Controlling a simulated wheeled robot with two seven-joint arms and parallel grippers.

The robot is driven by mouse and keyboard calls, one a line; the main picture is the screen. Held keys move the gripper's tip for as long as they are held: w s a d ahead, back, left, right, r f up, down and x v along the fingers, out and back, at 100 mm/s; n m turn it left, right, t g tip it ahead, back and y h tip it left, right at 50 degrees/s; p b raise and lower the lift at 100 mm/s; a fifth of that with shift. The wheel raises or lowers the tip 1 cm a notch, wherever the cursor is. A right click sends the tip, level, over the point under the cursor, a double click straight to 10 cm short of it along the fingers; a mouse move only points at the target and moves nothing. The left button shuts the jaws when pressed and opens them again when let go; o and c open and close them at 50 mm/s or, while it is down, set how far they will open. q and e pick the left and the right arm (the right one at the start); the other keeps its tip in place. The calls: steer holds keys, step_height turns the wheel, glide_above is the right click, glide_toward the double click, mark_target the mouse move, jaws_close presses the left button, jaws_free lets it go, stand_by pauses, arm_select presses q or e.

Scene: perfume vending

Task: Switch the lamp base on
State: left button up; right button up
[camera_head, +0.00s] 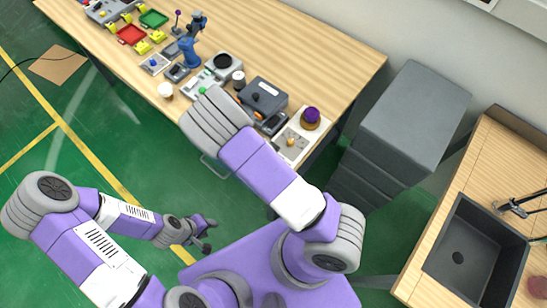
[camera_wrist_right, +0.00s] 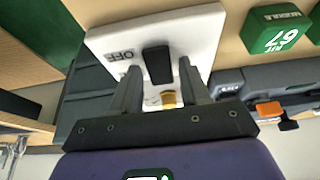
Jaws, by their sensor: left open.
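The white lamp base (camera_wrist_right: 205,35) shows in the right wrist view, with a black switch (camera_wrist_right: 158,65) and an upside-down OFF label. A yellow-gold piece (camera_wrist_right: 168,98) is on its lower part. It appears to be the white box (camera_head: 300,150) near the table's right end in the head view. My right gripper (camera_wrist_right: 158,72) has its fingers apart, one either side of the black switch in the picture; I cannot tell whether they touch it. The head view hides this gripper behind my right arm. My left gripper (camera_head: 207,234) is open and empty over the floor, away from the table.
A green block (camera_wrist_right: 277,29) and a grey device with an orange part (camera_wrist_right: 268,109) lie right of the lamp base. A purple ball (camera_head: 311,116) stands close by. Several items crowd the wooden table (camera_head: 345,72). A grey cabinet (camera_head: 415,105) and a sink (camera_head: 475,252) stand right.

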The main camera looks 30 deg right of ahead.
jaws_close()
steer(key=shift+w+d+g+y, duration=0.15)
steer(key=shift+d+g+y, duration=0.3)
steer(key=shift+y, duration=0.75)
steer(key=shift+d+g+y, duration=0.2)
steer(key=shift+g+y, duration=0.25)
steer(key=shift+y, duration=0.65)
steer(key=shift+o, duration=1.3)
jaws_free()
steer(key=shift+w, duration=0.1)
steer(key=shift+r, duration=0.1)
step_height(320, 180, up, 7)
steer(key=shift+d+r+p, duration=0.1)
steer(key=shift+r+p, duration=0.1)
steer(key=shift+p, duration=1.05)
